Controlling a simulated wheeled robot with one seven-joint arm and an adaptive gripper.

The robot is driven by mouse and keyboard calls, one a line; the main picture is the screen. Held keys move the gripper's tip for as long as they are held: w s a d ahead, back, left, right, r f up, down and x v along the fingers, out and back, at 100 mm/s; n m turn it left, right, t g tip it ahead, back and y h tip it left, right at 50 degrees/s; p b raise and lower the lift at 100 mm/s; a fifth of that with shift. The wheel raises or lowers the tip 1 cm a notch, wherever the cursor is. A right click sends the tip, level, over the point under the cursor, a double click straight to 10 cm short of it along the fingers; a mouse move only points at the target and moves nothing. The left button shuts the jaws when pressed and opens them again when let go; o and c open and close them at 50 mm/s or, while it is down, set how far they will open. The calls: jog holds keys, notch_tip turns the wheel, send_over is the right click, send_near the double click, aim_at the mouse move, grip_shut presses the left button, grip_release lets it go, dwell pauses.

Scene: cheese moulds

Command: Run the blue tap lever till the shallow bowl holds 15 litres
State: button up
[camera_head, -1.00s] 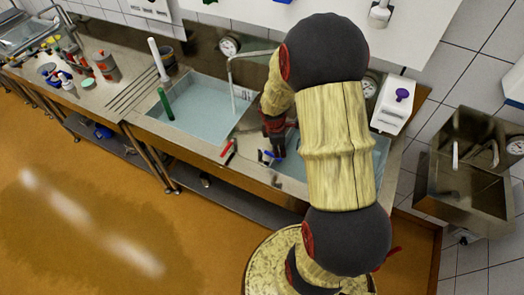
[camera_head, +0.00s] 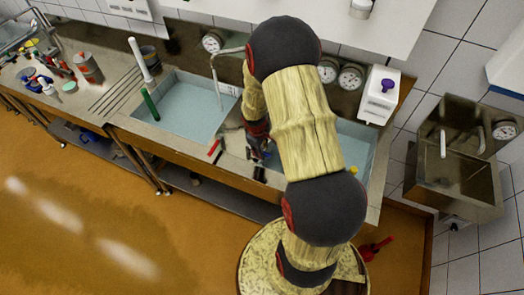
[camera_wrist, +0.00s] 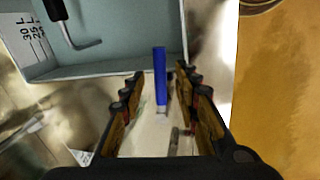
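The blue tap lever (camera_wrist: 160,75) stands between the two fingers of my gripper (camera_wrist: 160,78) in the wrist view, with gaps on both sides. My gripper is open. In the head view my gripper (camera_head: 258,143) is over the counter between two basins, and the blue lever is mostly hidden by it. A grey-blue basin (camera_wrist: 105,67) with litre marks, including 30 L, lies beyond the lever in the wrist view. The right basin (camera_head: 356,150) is partly behind my arm in the head view. I cannot tell which vessel is the shallow bowl, or its water level.
A left basin (camera_head: 190,105) with pale blue contents sits under a bent spout (camera_head: 214,72). A red lever (camera_head: 215,147) lies near its front right corner. Dial gauges (camera_head: 351,76) and a white box with a purple knob (camera_head: 379,95) are behind. The orange floor in front is clear.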

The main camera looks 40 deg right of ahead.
jog(key=shift+d+f, duration=0.1)
jog(key=shift+f, duration=0.45)
jog(key=c, duration=0.8)
grip_shut()
